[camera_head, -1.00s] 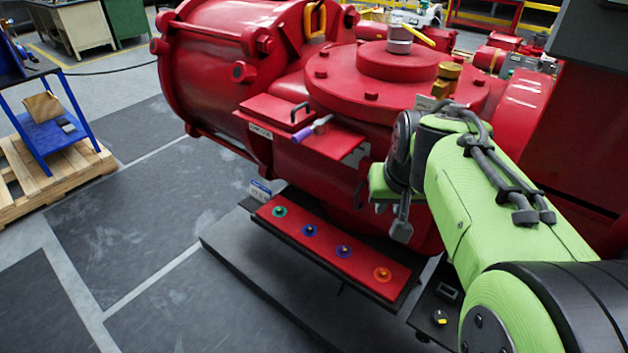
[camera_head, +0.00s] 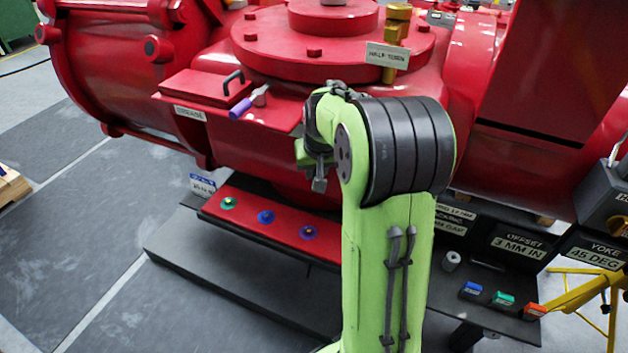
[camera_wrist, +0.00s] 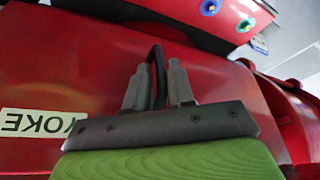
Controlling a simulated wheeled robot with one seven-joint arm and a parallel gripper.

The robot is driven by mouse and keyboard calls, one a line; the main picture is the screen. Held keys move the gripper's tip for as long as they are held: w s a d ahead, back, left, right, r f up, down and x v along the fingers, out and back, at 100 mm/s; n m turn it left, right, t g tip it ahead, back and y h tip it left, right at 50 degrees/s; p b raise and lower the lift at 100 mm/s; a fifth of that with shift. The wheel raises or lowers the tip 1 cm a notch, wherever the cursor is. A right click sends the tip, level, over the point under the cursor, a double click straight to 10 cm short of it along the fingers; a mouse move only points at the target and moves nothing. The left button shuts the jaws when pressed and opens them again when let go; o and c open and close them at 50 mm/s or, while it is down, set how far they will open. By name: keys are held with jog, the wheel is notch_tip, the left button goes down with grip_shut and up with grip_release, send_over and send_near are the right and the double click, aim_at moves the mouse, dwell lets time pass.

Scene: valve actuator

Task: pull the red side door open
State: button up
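In the wrist view a red panel (camera_wrist: 222,118) with an upside-down "YOKE" label (camera_wrist: 40,124) lies behind my gripper (camera_wrist: 160,82); I take it for the side door. Its dark loop handle (camera_wrist: 154,54) stands between my two grey fingers. It looks very near the left finger; I cannot tell whether both fingers press on it. In the head view my gripper (camera_head: 319,178) is at the front of the red valve body (camera_head: 265,150), above the red tray. My arm hides the door there, and I cannot tell how far it stands open.
The red tray (camera_head: 247,228) with coloured rings juts out below my gripper. A "GREASE" lid (camera_head: 205,95) with a handle and a purple-handled tool (camera_head: 240,107) are above left. A dark shelf (camera_head: 500,320) with small coloured blocks is at lower right.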

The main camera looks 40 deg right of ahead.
jog(key=x, duration=0.2)
jog(key=shift+w+f, duration=0.2)
jog(key=shift+f, duration=0.1)
grip_shut()
